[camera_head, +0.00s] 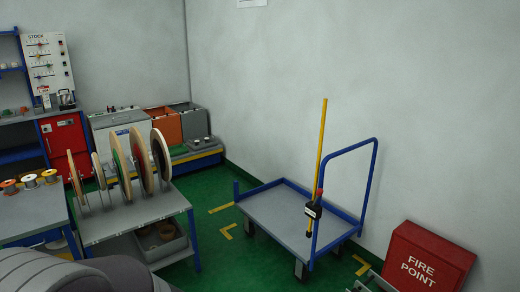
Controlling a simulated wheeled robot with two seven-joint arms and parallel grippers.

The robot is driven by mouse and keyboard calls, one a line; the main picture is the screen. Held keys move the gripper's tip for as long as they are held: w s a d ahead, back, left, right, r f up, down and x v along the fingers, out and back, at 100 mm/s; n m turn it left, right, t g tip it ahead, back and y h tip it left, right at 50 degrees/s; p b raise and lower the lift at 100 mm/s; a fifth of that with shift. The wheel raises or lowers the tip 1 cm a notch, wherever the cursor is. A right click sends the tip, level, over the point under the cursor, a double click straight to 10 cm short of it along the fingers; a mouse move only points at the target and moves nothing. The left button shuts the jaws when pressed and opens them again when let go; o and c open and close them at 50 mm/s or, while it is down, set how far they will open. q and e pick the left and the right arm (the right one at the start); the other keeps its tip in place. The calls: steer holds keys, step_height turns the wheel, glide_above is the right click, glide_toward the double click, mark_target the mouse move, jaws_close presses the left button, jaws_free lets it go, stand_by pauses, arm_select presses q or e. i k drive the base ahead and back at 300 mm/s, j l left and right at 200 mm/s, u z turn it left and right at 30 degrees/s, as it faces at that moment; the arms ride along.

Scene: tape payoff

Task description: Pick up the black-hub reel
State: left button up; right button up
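Several large reels stand upright on edge in a row on a grey table at the left. The rightmost reel (161,155) has a pale rim and a dark face. Neither gripper can be made out. A rounded grey part at the bottom left looks like my own arm.
The reel table (140,218) has a lower shelf with a grey bin (163,241). A bench with small spools (29,181) stands left. A blue-framed trolley (290,217) and a red fire-point box (428,259) are right. Green floor is clear between table and trolley.

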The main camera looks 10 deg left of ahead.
mark_target(158, 144)
steer(key=i+j+u, duration=0.4)
steer(key=i, duration=0.55)
steer(key=i+j+u, duration=0.1)
steer(key=i+u, duration=0.35)
steer(key=i, duration=0.55)
